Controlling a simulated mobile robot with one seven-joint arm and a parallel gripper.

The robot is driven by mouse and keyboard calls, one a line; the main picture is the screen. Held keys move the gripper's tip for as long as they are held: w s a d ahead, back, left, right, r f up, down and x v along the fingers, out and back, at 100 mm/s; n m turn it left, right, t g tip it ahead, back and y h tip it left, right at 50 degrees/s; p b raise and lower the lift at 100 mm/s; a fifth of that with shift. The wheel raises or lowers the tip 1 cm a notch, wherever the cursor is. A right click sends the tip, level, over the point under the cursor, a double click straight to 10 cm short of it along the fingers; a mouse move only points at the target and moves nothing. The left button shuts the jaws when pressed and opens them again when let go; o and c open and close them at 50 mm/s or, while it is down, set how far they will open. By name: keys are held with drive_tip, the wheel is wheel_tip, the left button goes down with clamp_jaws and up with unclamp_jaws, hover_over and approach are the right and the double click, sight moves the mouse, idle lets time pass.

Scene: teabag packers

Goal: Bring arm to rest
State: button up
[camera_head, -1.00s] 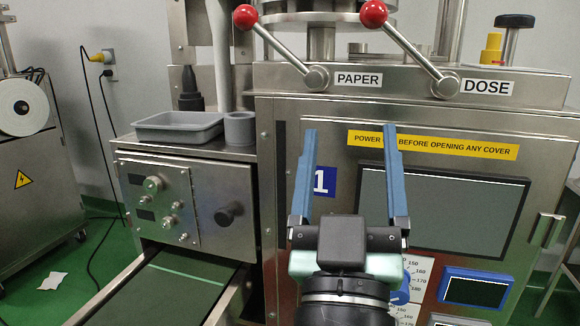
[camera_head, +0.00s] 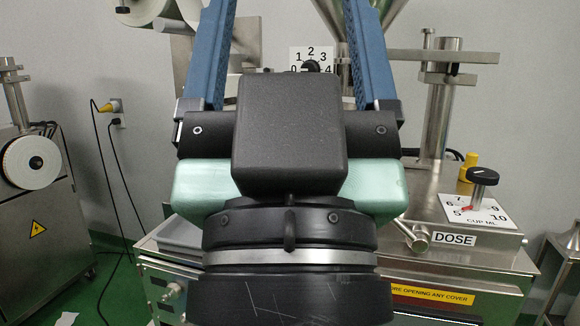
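My gripper (camera_head: 288,10) is raised close in front of the camera and points up and away. Its two blue fingers stand wide apart with nothing seen between them but the background. The fingertips run out of the top of the picture. The gripper body hides much of the packing machine (camera_head: 470,268) behind it, including its middle front and the PAPER label.
The DOSE label (camera_head: 454,239), a black knob (camera_head: 483,176) on a numbered dial plate and a yellow knob (camera_head: 469,160) are at the right. A grey tray (camera_head: 180,236) shows partly at left. A steel cabinet with a white reel (camera_head: 30,162) stands far left.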

wheel_tip(320, 180, up, 18)
drive_tip(key=p, duration=1.6)
